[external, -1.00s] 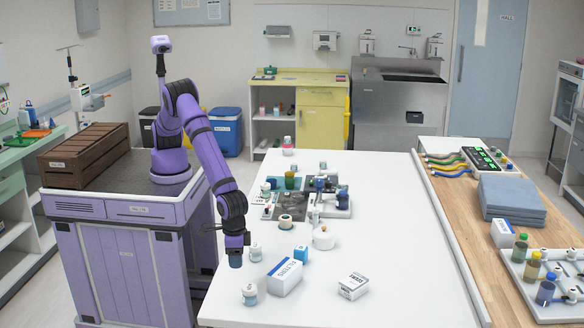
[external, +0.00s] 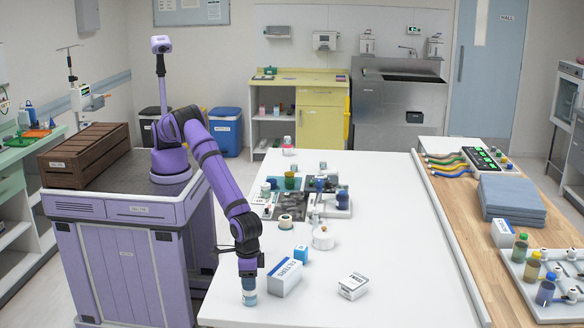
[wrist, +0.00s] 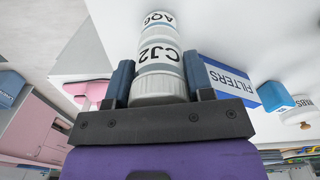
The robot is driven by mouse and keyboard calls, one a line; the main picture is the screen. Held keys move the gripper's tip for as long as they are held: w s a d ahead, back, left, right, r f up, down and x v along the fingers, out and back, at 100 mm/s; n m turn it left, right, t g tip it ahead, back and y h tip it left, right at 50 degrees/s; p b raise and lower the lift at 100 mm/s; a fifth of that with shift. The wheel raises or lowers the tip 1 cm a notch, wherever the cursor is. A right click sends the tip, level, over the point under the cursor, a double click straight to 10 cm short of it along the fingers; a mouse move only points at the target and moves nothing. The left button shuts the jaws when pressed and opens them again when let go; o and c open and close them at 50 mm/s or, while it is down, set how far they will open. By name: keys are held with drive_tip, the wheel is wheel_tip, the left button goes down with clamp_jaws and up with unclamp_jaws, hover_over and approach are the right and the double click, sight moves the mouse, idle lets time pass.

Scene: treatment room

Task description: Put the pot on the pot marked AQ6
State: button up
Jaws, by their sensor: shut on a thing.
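My gripper (external: 248,272) is shut on a small white pot marked CJ2 (wrist: 158,68), which it holds upright near the table's front left. The pot marked AQ6 (wrist: 158,20) stands directly below it and lines up with it in the wrist view. In the external view the AQ6 pot (external: 249,298) shows under the held pot (external: 249,284), which is partly hidden by the fingers. The two look touching or nearly so; I cannot tell whether the held pot's weight rests on it.
Several items crowd the table (external: 390,230) farther back. The front right of the table is clear.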

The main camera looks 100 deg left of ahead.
drive_tip(key=shift+f, duration=0.1)
drive_tip(key=o, duration=1)
